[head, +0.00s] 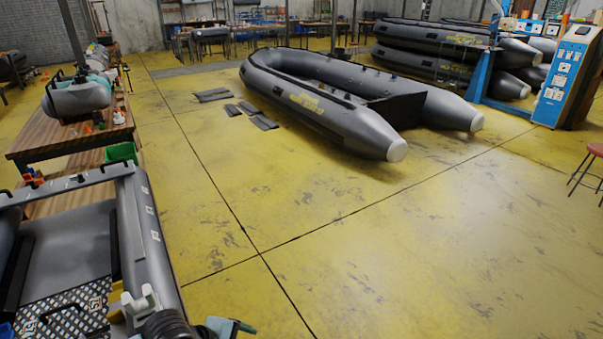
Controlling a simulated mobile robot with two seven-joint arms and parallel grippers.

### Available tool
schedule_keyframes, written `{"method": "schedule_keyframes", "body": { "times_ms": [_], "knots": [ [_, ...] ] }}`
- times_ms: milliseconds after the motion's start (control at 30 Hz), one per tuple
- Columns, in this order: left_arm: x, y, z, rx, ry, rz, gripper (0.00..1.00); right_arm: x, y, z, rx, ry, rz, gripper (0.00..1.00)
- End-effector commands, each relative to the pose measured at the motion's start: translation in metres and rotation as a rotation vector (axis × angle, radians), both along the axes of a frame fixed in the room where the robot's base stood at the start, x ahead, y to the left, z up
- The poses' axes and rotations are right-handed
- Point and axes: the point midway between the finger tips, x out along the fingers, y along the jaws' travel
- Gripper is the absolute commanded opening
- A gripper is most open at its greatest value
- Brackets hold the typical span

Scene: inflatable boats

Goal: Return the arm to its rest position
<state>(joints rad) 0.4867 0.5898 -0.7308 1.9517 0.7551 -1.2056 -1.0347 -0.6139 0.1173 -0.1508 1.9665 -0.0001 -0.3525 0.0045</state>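Neither of my grippers can be made out in the head view, so I cannot see whether they are open or shut. At the bottom left edge a dark ribbed part (168,325) and a small green-tipped item (232,326) show, cut off by the frame. I cannot tell what they belong to. Just above them a pale bracket-like piece (142,302) sits by the side tube of a grey inflatable boat (143,225).
A wooden workbench (70,143) with a grey cylinder (80,98) and a green bin (121,152) stands at left. A large grey boat (350,122) lies beyond. Stacked boats (435,50), a blue panel (565,75) and a red stool (596,150) stand right.

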Motion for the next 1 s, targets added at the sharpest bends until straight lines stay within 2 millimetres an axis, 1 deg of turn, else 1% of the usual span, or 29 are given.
{"method": "schedule_keyframes", "body": {
  "times_ms": [33,133,233,367,467,567,700,833,900,1000],
  "knots": [
    [-0.009,-0.008,-0.011,-0.060,0.017,0.080,0.85,0.000,0.000,0.000,-0.001,0.000,0.001,0.00],
    [-0.019,-0.017,-0.027,-0.166,0.037,0.248,0.85,0.000,-0.001,0.000,-0.001,0.000,0.001,0.00],
    [-0.031,-0.019,-0.043,-0.264,0.062,0.420,0.85,0.000,-0.001,0.000,-0.002,0.001,0.002,0.00],
    [-0.051,-0.012,-0.063,-0.378,0.094,0.648,0.85,0.000,-0.002,0.000,-0.005,0.000,0.005,0.00],
    [-0.071,-0.001,-0.080,-0.451,0.116,0.823,0.85,0.000,-0.003,-0.001,-0.007,0.000,0.006,0.00],
    [-0.096,0.015,-0.096,-0.511,0.132,0.994,0.85,-0.001,-0.003,-0.001,-0.007,0.000,0.006,0.00],
    [-0.137,0.041,-0.115,-0.571,0.139,1.211,0.85,-0.001,-0.003,-0.001,-0.008,0.001,0.006,0.00],
    [-0.172,0.063,-0.125,-0.600,0.134,1.355,0.85,-0.001,-0.003,-0.001,-0.008,0.001,0.006,0.00],
    [-0.185,0.071,-0.128,-0.610,0.130,1.406,0.85,-0.001,-0.003,-0.001,-0.007,0.002,0.005,0.00],
    [-0.197,0.078,-0.130,-0.617,0.125,1.446,0.85,-0.001,-0.002,-0.001,-0.006,0.002,0.004,0.00]
  ]
}}
